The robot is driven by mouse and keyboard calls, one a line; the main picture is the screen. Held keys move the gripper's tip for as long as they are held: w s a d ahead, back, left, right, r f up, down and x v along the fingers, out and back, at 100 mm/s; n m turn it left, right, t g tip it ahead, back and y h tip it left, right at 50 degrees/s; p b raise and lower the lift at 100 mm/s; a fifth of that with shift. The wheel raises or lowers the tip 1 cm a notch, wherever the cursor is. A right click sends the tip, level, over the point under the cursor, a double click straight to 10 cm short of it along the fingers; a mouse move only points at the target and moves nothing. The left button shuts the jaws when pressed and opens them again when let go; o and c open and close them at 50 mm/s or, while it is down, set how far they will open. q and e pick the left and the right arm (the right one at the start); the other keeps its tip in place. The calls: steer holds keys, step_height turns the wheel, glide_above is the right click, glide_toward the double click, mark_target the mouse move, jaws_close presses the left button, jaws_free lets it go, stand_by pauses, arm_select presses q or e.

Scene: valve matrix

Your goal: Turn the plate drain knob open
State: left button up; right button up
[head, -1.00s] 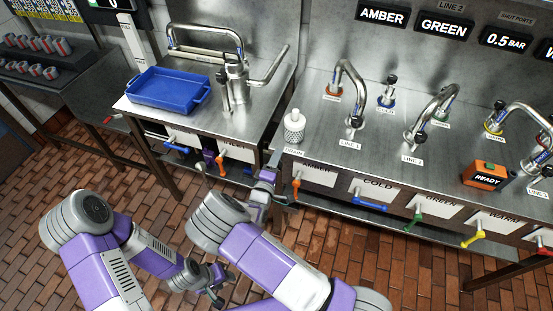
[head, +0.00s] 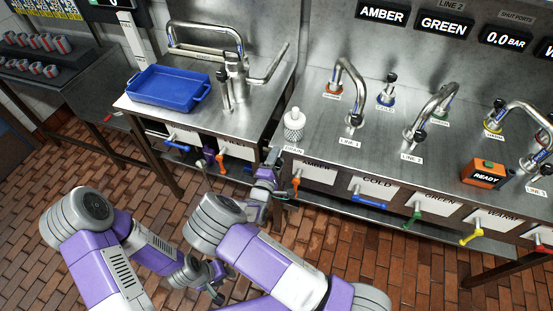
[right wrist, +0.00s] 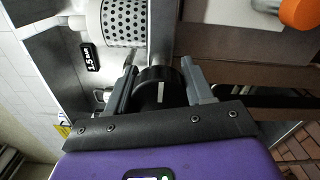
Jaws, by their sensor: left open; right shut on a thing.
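A black round knob (right wrist: 157,90) with a white pointer line shows in the right wrist view, below a perforated white cylinder (right wrist: 124,22). I take it for the plate drain knob. My right gripper (right wrist: 158,72) has one finger on each side of the knob and is shut on it. The white pointer runs about up and down in that view. In the head view my right gripper (head: 272,160) is at the counter's front edge, below the white perforated cylinder (head: 294,126) and its DRAIN label; the knob is hidden there. My left gripper (head: 213,284) hangs low over the floor, open.
Orange (head: 296,187), blue (head: 370,199), green (head: 414,219) and yellow (head: 471,237) handles stick out along the counter front. A blue tray (head: 168,89) stands on the left counter. A wall display (head: 506,40) reads 0.0 BAR.

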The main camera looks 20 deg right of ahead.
steer(key=o, duration=1)
steer(key=shift+a, duration=0.1)
steer(key=v, duration=0.7)
steer(key=shift+s+a+p, duration=0.15)
steer(key=shift+s+p, duration=0.1)
steer(key=shift+p, duration=0.15)
